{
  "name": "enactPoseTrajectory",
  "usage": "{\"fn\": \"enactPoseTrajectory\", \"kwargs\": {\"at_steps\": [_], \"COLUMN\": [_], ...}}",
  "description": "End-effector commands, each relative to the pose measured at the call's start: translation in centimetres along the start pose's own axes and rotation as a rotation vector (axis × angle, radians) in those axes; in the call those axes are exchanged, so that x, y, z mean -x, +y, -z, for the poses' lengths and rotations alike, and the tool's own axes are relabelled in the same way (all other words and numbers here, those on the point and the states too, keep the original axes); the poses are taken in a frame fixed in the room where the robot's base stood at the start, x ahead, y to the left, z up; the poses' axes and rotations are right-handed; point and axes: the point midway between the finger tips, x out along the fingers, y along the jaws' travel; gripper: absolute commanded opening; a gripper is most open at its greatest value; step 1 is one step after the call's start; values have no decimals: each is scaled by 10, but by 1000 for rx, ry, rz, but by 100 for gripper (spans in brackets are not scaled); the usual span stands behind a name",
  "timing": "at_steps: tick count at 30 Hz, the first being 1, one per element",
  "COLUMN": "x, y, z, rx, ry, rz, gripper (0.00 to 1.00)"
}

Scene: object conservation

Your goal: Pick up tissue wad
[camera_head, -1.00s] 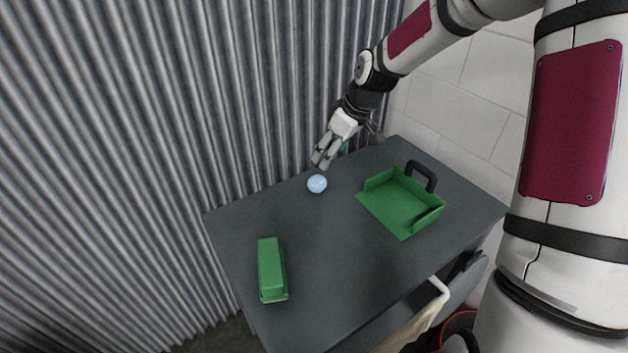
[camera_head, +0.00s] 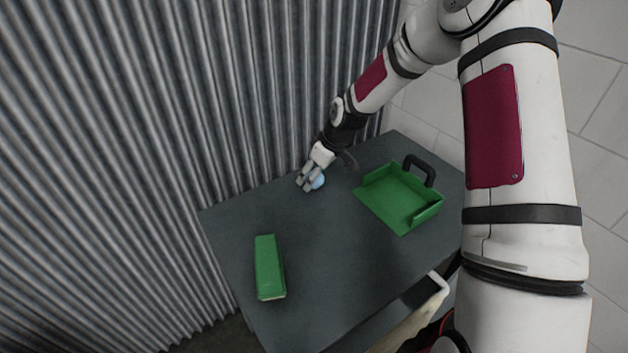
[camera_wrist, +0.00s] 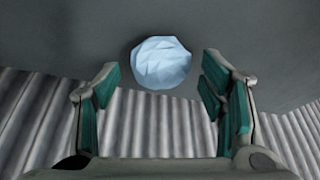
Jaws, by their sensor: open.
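The tissue wad (camera_head: 318,182) is a small, crumpled, light blue ball on the dark grey table top (camera_head: 330,240), near the table's back edge by the corrugated wall. My gripper (camera_head: 308,184) is down at the wad and hides part of it in the head view. In the wrist view the wad (camera_wrist: 161,63) shows whole, centred between the two green-padded fingers and a little beyond their tips. My gripper (camera_wrist: 160,82) is open there, with a gap between each finger and the wad.
A green dustpan (camera_head: 398,200) with a black handle lies right of the wad. A green block-shaped brush or box (camera_head: 268,268) lies at the front left. The corrugated metal wall (camera_head: 150,120) stands close behind the table. The table's middle is clear.

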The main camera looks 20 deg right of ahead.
Motion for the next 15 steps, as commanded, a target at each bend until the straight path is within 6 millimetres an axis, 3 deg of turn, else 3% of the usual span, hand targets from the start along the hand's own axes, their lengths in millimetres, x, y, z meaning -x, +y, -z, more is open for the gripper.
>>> {"fn": "enactPoseTrajectory", "kwargs": {"at_steps": [3, 10, 11, 15], "x": [-10, -11, -11, -11], "y": [0, 0, 0, 0], "z": [0, 0, 0, 0], "rx": [1, 1, 1, 1], "ry": [-1, -1, -1, -1], "rz": [1, 0, 0, 0], "gripper": [64, 64, 62, 33]}}
